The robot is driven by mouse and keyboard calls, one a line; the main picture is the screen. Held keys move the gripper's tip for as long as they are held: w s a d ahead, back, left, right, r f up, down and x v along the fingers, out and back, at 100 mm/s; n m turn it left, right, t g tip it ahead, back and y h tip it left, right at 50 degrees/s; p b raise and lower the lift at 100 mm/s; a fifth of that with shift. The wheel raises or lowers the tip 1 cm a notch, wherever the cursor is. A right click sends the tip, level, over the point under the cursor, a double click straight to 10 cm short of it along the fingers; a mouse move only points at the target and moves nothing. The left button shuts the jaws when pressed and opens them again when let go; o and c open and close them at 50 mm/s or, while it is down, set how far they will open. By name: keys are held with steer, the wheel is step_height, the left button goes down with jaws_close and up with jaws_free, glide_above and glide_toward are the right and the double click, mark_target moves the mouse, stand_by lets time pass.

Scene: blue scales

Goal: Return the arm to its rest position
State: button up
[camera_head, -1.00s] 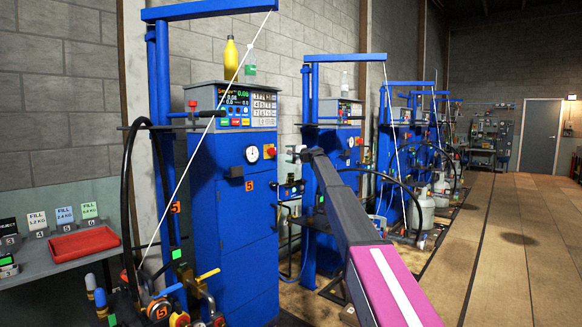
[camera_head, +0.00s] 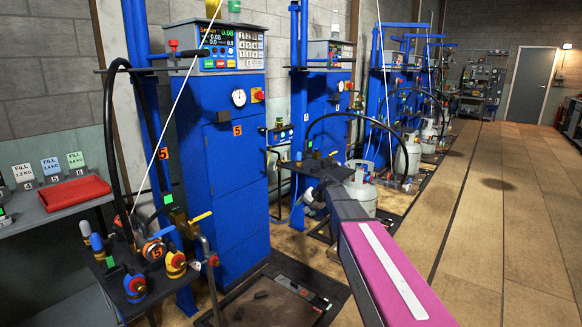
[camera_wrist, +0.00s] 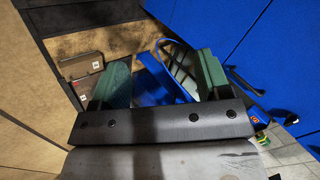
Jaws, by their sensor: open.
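My arm, with a magenta panel (camera_head: 385,270), reaches from the lower right toward the middle of the head view. My gripper (camera_wrist: 160,70) shows in the wrist view as two green fingers set wide apart, open, with nothing held between them. Its end is small and partly hidden in the head view, right of the nearest blue scale cabinet (camera_head: 222,175). Behind the fingers the wrist view shows blue panels (camera_wrist: 235,40) and a tan floor (camera_wrist: 25,120).
A red tray (camera_head: 75,193) lies on a grey shelf at the left. Valves and a hose stand before the near cabinet. A gas cylinder (camera_head: 358,190) stands beyond my arm. A black-framed platform (camera_head: 270,300) lies on the floor. The wooden floor (camera_head: 490,215) at right is clear.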

steer(key=s+d+f+n+g+h, duration=0.1)
steer(key=s+d+f, duration=0.3)
steer(key=s, duration=0.7)
steer(key=s+d+f+n+g+h, duration=0.1)
steer(key=s+d+f+g+h, duration=0.1)
steer(key=s, duration=0.8)
steer(key=s+d+f+n+g+h, duration=0.1)
steer(key=s+d+f+h, duration=0.2)
steer(key=s+d+f, duration=0.3)
steer(key=s+f, duration=0.1)
steer(key=s, duration=0.4)
steer(key=shift+s+d+f+g, duration=0.2)
steer(key=shift+s+f+g, duration=0.1)
steer(key=shift+f+g, duration=0.1)
